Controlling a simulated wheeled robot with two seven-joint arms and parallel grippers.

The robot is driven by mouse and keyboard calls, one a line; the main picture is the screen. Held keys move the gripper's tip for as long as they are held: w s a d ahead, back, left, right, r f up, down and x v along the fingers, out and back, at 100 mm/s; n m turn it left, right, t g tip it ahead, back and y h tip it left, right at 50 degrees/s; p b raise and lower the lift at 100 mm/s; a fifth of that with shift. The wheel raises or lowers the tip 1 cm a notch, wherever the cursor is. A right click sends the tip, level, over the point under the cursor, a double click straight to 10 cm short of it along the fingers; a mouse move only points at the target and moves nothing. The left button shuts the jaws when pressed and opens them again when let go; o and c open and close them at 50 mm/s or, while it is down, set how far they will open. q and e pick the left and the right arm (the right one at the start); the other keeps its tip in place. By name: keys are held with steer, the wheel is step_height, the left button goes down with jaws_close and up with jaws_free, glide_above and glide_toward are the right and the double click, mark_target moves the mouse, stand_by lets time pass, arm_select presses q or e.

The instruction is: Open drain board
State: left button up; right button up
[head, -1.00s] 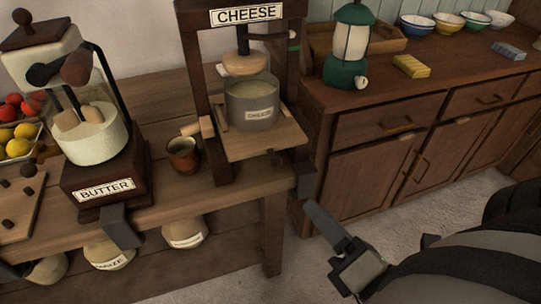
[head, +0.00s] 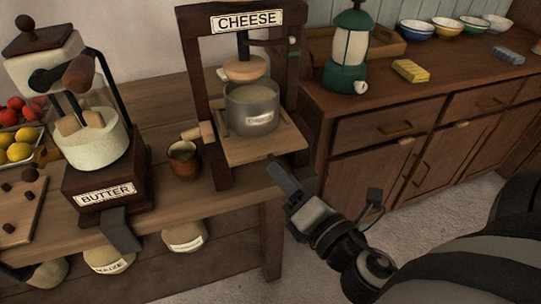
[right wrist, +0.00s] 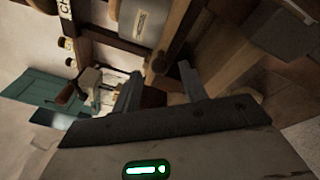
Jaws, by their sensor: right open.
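The cheese press (head: 246,19) stands at the right end of the wooden bench. Its pale drain board (head: 268,148) juts out at the front under a grey pot (head: 252,108) labelled as cheese. My right gripper (head: 283,178) is just below and right of the board's front edge, pointing up-left. Its fingers overlap in the head view; whether they touch the board I cannot tell. In the right wrist view the gripper (right wrist: 160,85) is open, with its fingers apart, and the pot (right wrist: 142,20) shows beyond them. My left gripper is not in view.
A butter churn (head: 105,193) and a brown jug (head: 184,160) stand left of the press. A cabinet (head: 375,130) with a green lantern (head: 346,75), a yellow block (head: 410,71) and bowls stands at the right. Sacks sit under the bench. Floor shows between bench and cabinet.

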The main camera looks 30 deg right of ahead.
mark_target(271, 160)
steer(key=w+p, duration=0.1)
steer(key=w, duration=0.4)
steer(key=shift+w+d+p, duration=0.15)
steer(key=shift+w+p, duration=0.25)
jaws_close()
